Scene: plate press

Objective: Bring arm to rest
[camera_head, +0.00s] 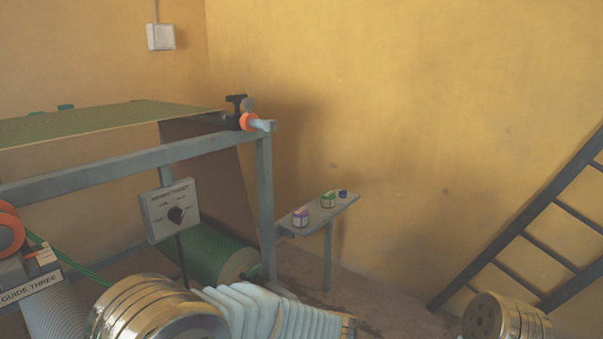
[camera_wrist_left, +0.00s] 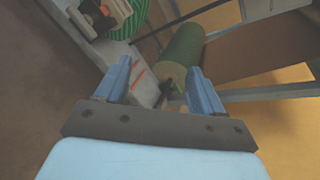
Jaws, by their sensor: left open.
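My left gripper (camera_wrist_left: 158,85) shows in the left wrist view, its two blue fingers spread apart. Nothing is between the fingertips. Beyond them are the grey frame and a green roller (camera_wrist_left: 183,50), both apart from the fingers as far as I can tell. In the head view, metallic and pale ribbed links of my arm fill the bottom middle, and the left fingers cannot be made out there. Another metallic link of mine shows at the bottom right. My right gripper is not in view.
A small shelf (camera_head: 345,204) holds several small jars. A dark ladder (camera_head: 540,205) leans at the right. Open wall lies between.

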